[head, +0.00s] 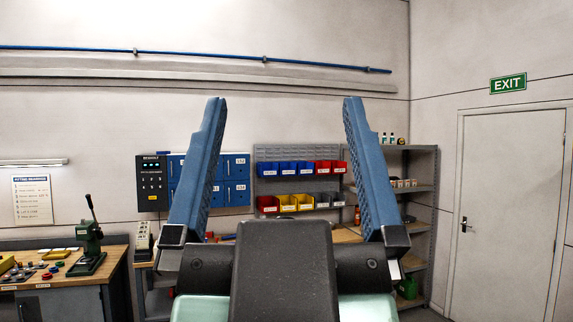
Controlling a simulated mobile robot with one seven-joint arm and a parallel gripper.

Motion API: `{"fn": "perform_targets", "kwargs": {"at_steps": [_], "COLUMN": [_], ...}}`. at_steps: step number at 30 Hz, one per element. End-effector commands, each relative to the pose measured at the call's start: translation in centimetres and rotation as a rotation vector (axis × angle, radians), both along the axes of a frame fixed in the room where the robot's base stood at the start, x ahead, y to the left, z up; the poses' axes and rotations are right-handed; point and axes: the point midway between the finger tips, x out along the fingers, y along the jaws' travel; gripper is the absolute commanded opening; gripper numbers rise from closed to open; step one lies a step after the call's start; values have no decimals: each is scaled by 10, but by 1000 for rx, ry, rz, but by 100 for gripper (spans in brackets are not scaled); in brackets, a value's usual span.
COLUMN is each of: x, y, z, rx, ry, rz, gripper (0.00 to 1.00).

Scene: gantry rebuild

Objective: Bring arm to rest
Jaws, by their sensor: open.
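My gripper (281,110) is in the middle of the head view, close to the camera. Its two blue ribbed fingers point up and stand wide apart. Nothing is between them but the view of the wall and bins behind. The dark grey gripper body (283,270) and a pale green part of my arm show below the fingers and hide part of the bench behind.
A workbench (75,275) with a green press (88,245) stands at the left. Blue lockers (232,180) and colored bins (297,203) are at the back wall. A grey shelf unit (422,160) and a white door (505,215) are at the right.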

Motion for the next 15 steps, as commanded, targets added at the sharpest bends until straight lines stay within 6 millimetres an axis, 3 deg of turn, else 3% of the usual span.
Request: {"fn": "perform_targets", "kwargs": {"at_steps": [5, 15], "x": [0, 1], "y": [0, -2], "z": [-32, -127], "rx": [0, 0], "ry": [1, 0], "rz": [-1, -8], "gripper": [100, 100]}}
